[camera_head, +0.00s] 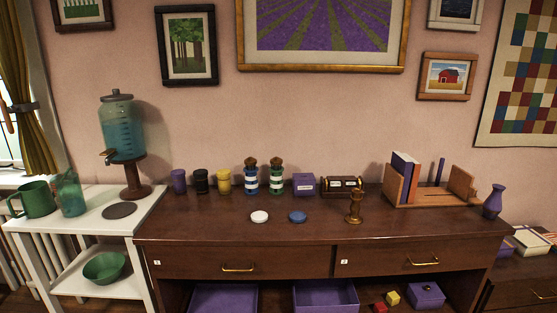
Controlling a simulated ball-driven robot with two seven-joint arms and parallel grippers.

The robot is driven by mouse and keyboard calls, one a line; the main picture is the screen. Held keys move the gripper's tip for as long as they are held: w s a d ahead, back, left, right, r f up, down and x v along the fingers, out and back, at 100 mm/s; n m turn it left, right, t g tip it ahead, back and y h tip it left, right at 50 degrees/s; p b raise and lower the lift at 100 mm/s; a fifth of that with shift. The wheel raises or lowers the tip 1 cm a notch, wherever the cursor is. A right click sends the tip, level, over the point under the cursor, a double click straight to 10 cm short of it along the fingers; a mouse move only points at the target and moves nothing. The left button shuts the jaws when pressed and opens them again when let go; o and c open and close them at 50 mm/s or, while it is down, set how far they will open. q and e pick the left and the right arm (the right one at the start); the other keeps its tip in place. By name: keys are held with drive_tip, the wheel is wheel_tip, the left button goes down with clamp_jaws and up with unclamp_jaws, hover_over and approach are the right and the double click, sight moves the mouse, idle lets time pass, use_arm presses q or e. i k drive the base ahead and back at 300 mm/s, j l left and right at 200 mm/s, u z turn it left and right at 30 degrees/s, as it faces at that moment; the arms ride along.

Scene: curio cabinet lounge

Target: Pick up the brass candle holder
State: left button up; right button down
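The brass candle holder (354,207) stands upright on the dark wood cabinet top (300,228), right of the middle. It looks like a small gold-brown stand with a narrow stem and a wider base. It is in front of a dark box with white labels and brass trim (344,185) and hides a little of it. Neither of my grippers is in the head camera view, so nothing shows of their state.
Behind stand lighthouse figures (251,177), cups (201,181) and a purple box (304,184). A book rack (407,180) and purple vase (493,201) stand right. The front strip is clear.

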sight(353, 218)
drive_tip(key=i+l, duration=0.1)
drive_tip(key=i, duration=0.4)
drive_tip(key=i+l, duration=0.15)
drive_tip(key=i, duration=0.3)
drive_tip(key=z, duration=0.05)
